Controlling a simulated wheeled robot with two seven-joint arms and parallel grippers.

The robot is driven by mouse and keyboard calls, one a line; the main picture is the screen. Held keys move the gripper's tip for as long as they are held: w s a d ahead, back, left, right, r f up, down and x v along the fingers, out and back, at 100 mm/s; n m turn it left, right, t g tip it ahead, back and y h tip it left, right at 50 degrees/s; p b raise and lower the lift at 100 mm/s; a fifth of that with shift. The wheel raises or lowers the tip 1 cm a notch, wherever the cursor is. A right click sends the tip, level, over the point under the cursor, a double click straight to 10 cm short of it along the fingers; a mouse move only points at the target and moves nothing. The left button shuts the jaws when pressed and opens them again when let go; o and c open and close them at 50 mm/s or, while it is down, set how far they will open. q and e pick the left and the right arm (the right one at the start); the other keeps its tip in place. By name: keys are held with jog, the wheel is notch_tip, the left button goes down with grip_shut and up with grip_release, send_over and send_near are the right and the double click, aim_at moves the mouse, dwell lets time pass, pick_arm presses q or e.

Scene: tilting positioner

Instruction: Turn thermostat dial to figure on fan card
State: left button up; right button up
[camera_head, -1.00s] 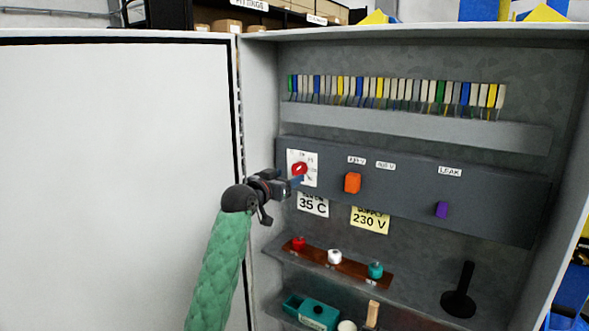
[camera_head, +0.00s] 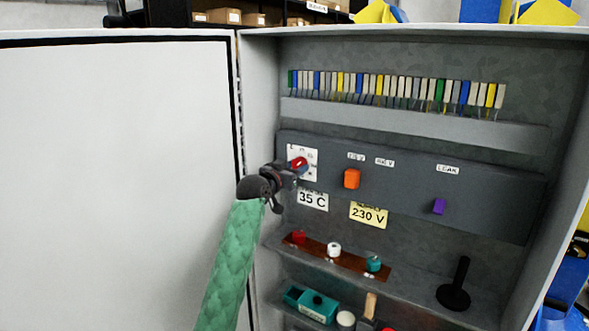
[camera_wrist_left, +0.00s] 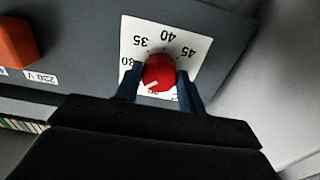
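The red thermostat dial (camera_head: 298,164) sits on a white scale plate on the cabinet's grey panel; it also shows in the left wrist view (camera_wrist_left: 159,72). There the figures 30, 35, 40 and 45 appear inverted, and the dial's white mark points to the lower left, below 30. My left gripper (camera_wrist_left: 160,80) has one finger on each side of the dial, with no clear gap. The white card (camera_head: 312,199) below the dial reads 35 C; its small top line is unreadable. A yellow card (camera_head: 369,214) reads 230 V. My right gripper is out of view.
An orange knob (camera_head: 351,178) and a purple knob (camera_head: 439,206) stick out to the right of the dial. Below are a rail (camera_head: 318,251) with red, white and teal knobs, and a black stand (camera_head: 454,293). The open door (camera_head: 115,180) is at left.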

pick_arm(q)
jog(key=shift+f+m+b, duration=0.15)
jog(key=shift+m+b, duration=0.35)
jog(key=shift+b, duration=0.35)
jog(key=m+b, duration=0.2)
jog(key=shift+b, duration=0.3)
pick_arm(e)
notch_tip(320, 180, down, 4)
pick_arm(q)
jog(key=m+b, duration=0.3)
jog(key=shift+a, duration=0.15)
jog(key=m+b, duration=0.3)
jog(key=m, duration=0.1)
jog(key=shift+m, duration=1.3)
jog(key=shift+w+r+m, duration=0.1)
jog(key=shift+r+m, duration=0.1)
jog(key=shift+m, duration=2.3)
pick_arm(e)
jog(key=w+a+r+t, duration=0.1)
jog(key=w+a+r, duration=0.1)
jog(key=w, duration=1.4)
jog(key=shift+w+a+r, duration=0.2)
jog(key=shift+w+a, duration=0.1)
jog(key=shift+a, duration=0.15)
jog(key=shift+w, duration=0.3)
